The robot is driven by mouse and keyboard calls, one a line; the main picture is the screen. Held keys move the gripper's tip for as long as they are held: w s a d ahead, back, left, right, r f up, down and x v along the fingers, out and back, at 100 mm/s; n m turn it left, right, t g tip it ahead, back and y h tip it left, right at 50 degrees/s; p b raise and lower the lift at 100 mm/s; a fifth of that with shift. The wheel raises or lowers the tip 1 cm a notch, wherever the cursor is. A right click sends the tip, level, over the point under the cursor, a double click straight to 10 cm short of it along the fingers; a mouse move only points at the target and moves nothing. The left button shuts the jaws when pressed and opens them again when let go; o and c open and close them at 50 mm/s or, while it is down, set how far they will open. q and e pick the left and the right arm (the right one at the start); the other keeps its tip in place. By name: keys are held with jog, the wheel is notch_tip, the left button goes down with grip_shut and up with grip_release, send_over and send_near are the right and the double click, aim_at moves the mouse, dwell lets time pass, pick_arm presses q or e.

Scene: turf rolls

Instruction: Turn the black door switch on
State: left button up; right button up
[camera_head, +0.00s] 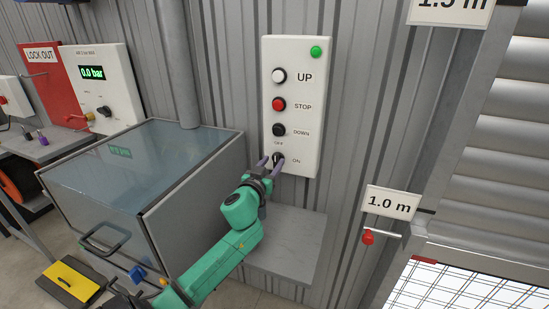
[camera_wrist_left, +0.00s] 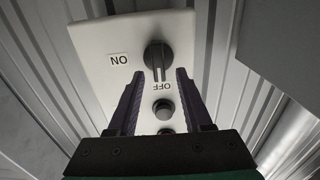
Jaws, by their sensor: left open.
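The black door switch (camera_head: 277,157) is a rotary knob at the bottom of a white control panel (camera_head: 297,58), with OFF printed above it and ON to its right. In the left wrist view, where the panel appears upside down, the switch (camera_wrist_left: 157,54) has its handle pointing towards the OFF label. My left gripper (camera_head: 271,163) is open at the switch. In the left wrist view its fingertips (camera_wrist_left: 160,76) are on either side of the handle's end. I cannot tell whether they touch it. My right gripper is not in view.
The UP button (camera_head: 279,76), red STOP button (camera_head: 279,104) and black DOWN button (camera_head: 279,130) sit above the switch. A grey ledge (camera_head: 290,250) lies below the panel. A glass-topped cabinet (camera_head: 140,165) stands left. A red-handled lever (camera_head: 368,237) is at right.

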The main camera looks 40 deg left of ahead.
pick_arm(q)
jog(key=shift+x, duration=1.1)
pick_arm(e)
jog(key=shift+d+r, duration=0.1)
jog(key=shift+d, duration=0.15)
pick_arm(q)
grip_shut()
